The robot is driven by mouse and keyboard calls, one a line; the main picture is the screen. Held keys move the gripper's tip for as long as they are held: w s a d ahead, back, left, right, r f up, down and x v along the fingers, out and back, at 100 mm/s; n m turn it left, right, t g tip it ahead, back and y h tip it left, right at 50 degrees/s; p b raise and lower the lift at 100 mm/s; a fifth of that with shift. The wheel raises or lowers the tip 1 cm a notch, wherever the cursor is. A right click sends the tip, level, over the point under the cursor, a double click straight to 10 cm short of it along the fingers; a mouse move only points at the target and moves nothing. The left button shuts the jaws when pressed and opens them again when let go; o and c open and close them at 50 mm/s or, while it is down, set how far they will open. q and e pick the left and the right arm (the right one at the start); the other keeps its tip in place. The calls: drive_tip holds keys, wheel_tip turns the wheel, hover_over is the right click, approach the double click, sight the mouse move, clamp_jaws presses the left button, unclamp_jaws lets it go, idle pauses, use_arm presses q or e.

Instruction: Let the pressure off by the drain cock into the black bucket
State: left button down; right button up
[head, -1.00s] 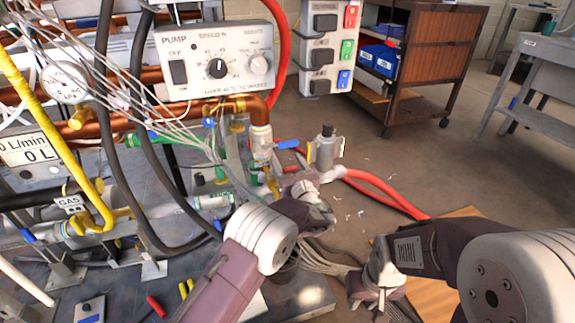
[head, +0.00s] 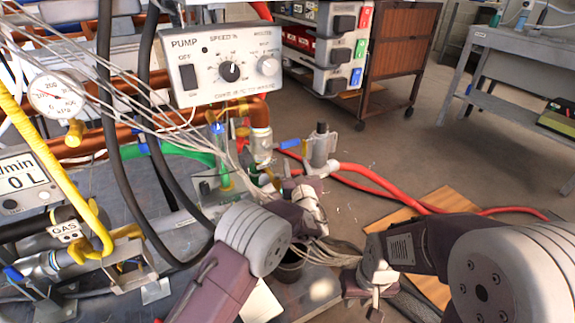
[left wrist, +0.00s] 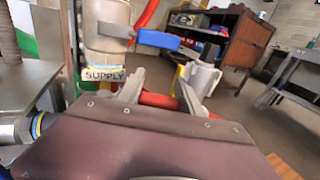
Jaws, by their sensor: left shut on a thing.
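In the head view my left gripper (head: 292,190) reaches in just below and right of the SUPPLY valve (head: 262,145). In the left wrist view its two fingers (left wrist: 160,96) stand apart with a red part (left wrist: 159,99) between them. It is shut on this part; I cannot tell whether it is a handle or hose. No drain cock can be made out for certain. A dark round opening (head: 290,268), apparently the black bucket, shows below the left wrist, partly hidden by my arm. My right gripper (head: 372,302) points down at the lower middle; its jaw opening is unclear.
The valve's blue lever (left wrist: 160,40) juts right above my left fingers. A grey filter body (head: 321,147) with a red hose (head: 375,183) stands to the right. The pump box (head: 222,65), black cables and a pressure gauge (head: 55,95) crowd the left. Floor at right is open.

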use_arm(q)
drive_tip(key=shift+s+h, duration=0.1)
drive_tip(key=shift+h, duration=0.2)
drive_tip(key=c, duration=0.8)
unclamp_jaws()
drive_tip(key=shift+o, duration=0.2)
drive_tip(key=s+p, duration=0.4)
drive_tip(key=s, duration=0.5)
drive_tip(key=shift+d+p, duration=0.25)
drive_tip(key=shift+p, duration=0.15)
